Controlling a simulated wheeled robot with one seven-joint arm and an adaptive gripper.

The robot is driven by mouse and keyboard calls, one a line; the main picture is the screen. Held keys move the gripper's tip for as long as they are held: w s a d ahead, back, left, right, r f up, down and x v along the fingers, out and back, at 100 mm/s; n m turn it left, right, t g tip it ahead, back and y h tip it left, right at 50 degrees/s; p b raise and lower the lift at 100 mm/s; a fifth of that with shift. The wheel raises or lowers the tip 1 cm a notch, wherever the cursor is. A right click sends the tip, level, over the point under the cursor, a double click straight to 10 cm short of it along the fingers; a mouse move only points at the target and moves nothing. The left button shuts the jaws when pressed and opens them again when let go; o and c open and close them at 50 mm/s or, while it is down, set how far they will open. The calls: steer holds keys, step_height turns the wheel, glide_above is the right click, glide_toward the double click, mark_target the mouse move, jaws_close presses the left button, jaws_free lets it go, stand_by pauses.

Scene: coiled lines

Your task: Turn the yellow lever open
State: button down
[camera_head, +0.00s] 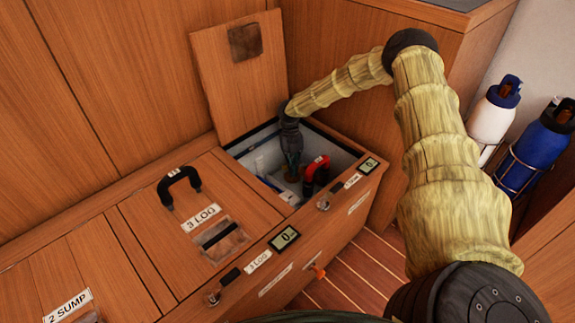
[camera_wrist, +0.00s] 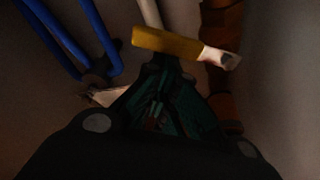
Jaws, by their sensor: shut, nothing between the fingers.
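The yellow lever (camera_wrist: 168,42) shows in the wrist view, lying roughly crosswise with a pale end piece (camera_wrist: 219,58) at its right. A pale pipe runs up behind it. My gripper (camera_wrist: 160,82) is shut and empty, with its tips just below the lever in the picture; I cannot tell whether they touch it. In the head view my gripper (camera_head: 292,172) reaches down into the open compartment (camera_head: 335,152). The yellow lever cannot be made out in the head view.
A red-handled part (camera_head: 316,166) stands in the compartment right of my gripper. Blue hoses (camera_wrist: 98,35) run at upper left in the wrist view. The raised hatch lid (camera_head: 243,75) leans behind the compartment. A closed hatch with a black handle (camera_head: 179,185) lies left.

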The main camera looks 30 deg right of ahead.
steer(key=w+m+p, duration=0.1)
steer(key=m, duration=0.1)
steer(key=w+m+t+y+p, duration=0.1)
steer(key=w+m, duration=0.1)
steer(key=m, duration=0.1)
steer(key=shift+d, duration=0.2)
steer(key=shift+w+d, duration=0.1)
steer(key=shift+w, duration=0.05)
steer(key=shift+w+d+p, duration=0.1)
steer(key=shift+w+p, duration=0.15)
steer(key=shift+p, duration=0.1)
steer(key=shift+w+d, duration=0.1)
